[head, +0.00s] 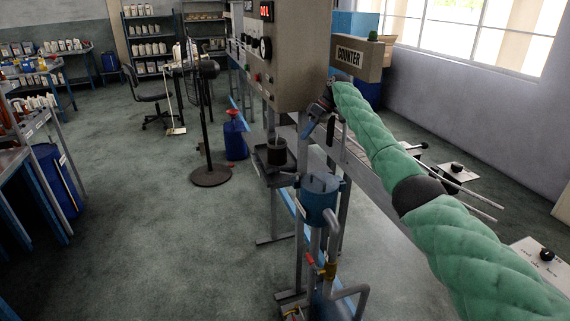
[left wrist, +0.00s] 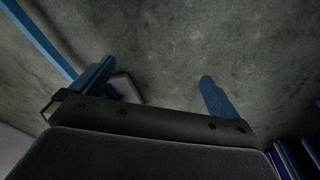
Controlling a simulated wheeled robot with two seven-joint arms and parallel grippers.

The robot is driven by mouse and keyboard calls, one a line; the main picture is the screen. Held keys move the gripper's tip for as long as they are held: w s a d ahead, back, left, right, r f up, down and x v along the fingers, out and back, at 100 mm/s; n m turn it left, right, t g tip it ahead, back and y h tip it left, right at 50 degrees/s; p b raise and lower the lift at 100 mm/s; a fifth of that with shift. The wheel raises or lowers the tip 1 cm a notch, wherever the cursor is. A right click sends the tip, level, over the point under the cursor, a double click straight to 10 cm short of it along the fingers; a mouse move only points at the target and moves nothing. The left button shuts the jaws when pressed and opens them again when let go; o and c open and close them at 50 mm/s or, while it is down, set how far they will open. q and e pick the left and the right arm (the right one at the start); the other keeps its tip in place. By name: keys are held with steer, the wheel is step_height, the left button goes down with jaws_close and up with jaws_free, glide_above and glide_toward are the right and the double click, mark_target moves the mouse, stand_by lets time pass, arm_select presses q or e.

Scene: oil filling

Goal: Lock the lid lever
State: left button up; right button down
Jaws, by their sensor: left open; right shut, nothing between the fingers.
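A blue cylindrical vessel (head: 320,197) with a grey top stands on the metal frame at the centre right of the head view. I cannot make out a lid lever with certainty. My right gripper (head: 308,128), at the end of the green-sleeved arm, is shut and empty. It is above the vessel, below the control box, and apart from the vessel's top. My left gripper (left wrist: 155,76) shows only in the left wrist view. Its two blue fingers are wide apart, with nothing between them and the floor behind.
A dark pot (head: 277,151) sits on a small stand left of the vessel. A black fan (head: 208,120) stands further left. The floor at left centre is clear.

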arm_select(q)
steer(key=shift+f, duration=0.1)
arm_select(e)
steer(key=shift+s+a, duration=0.1)
arm_select(q)
steer(key=s+a+f+p, duration=0.1)
steer(key=s+f+p, duration=0.1)
steer(key=f, duration=0.8)
steer(key=s+a+f+p, duration=0.2)
steer(key=f+p, duration=0.2)
steer(key=f, duration=0.5)
steer(key=shift+s+a+f+y, duration=0.15)
steer(key=shift+a+f+y, duration=0.15)
steer(key=shift+f, duration=0.05)
arm_select(e)
steer(key=s+a+r+x, duration=0.1)
steer(key=s+x, duration=0.1)
steer(key=x, duration=1)
steer(key=shift+s, duration=0.3)
steer(key=shift+a, duration=0.1)
arm_select(q)
steer(key=shift+a+r+t+p, duration=0.1)
steer(key=shift+a+t+p, duration=0.05)
steer(key=shift+t+p, duration=0.2)
